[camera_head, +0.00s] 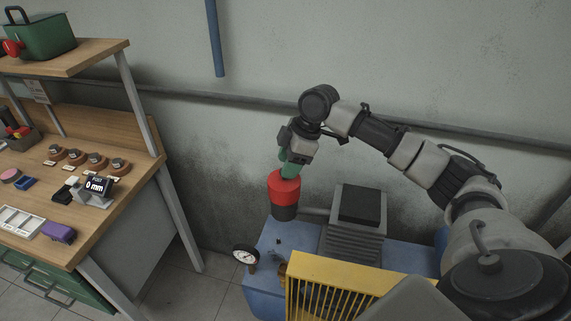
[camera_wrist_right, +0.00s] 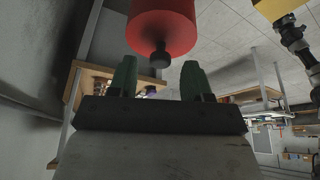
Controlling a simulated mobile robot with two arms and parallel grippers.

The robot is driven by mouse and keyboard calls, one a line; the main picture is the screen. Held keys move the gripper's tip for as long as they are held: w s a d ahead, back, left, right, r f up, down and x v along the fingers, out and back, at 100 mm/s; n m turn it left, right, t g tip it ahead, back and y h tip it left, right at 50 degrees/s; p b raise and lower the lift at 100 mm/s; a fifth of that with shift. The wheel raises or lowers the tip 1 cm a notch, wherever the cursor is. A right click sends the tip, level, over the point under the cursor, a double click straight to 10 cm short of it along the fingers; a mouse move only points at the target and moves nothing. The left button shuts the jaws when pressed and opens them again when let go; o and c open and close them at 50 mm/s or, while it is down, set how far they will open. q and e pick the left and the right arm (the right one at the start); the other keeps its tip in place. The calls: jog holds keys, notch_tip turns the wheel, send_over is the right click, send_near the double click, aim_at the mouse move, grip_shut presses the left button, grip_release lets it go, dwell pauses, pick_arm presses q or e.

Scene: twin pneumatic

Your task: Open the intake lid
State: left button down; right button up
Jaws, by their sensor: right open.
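A red cylinder (camera_head: 284,187) with a black lower part (camera_head: 285,212) stands at the blue compressor's back left; I take its red part to be the intake lid. In the right wrist view the red part (camera_wrist_right: 163,25) shows a small black knob (camera_wrist_right: 160,56) on the end facing my gripper. My right gripper (camera_head: 290,168) is just above the red top. In the wrist view its two green fingers (camera_wrist_right: 158,78) are open and apart, with the knob between and slightly beyond their tips. I cannot tell whether they touch it. My left gripper is not in view.
The blue compressor (camera_head: 262,295) carries a grey finned motor block (camera_head: 352,240), a yellow slatted guard (camera_head: 340,285) and a gauge (camera_head: 245,256). A wooden workbench (camera_head: 125,200) with small parts is at left. A wall pipe (camera_head: 225,100) runs behind. Floor between bench and compressor is clear.

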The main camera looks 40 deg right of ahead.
jog(key=shift+x, duration=0.9)
jog(key=shift+c, duration=0.3)
grip_shut()
